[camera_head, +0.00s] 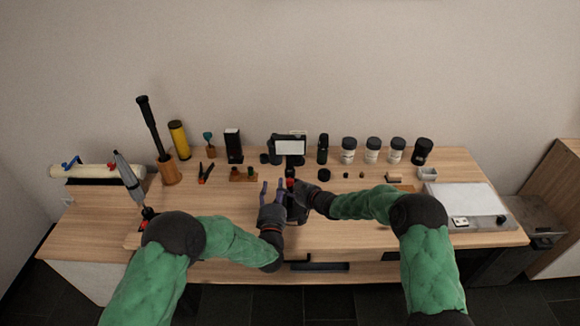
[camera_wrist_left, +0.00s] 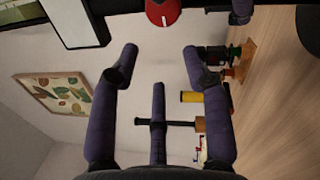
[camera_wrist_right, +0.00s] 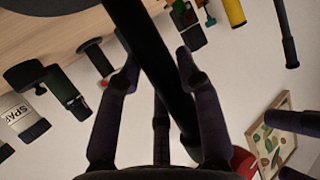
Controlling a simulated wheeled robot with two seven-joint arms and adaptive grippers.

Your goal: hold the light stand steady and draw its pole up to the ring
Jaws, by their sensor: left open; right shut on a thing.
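The light stand has a white light panel (camera_head: 289,146) on top and a dark round base (camera_head: 297,214) on the table's front part. Its black pole (camera_wrist_right: 150,62) runs between the fingers of my right gripper (camera_wrist_right: 158,66), which is shut on it. My right gripper (camera_head: 297,188) hides part of the pole in the head view. My left gripper (camera_head: 272,186) is open and empty, just left of the stand. In the left wrist view a red round part (camera_wrist_left: 162,11) and the panel (camera_wrist_left: 73,18) lie beyond its spread fingers. I cannot make out the ring clearly.
Several jars (camera_head: 372,150), a dark bottle (camera_head: 322,148) and a black box (camera_head: 233,145) stand along the back. A yellow cylinder (camera_head: 179,140) and a wooden holder (camera_head: 169,171) are at left. A white plate device (camera_head: 468,200) is at right. The table's front right is clear.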

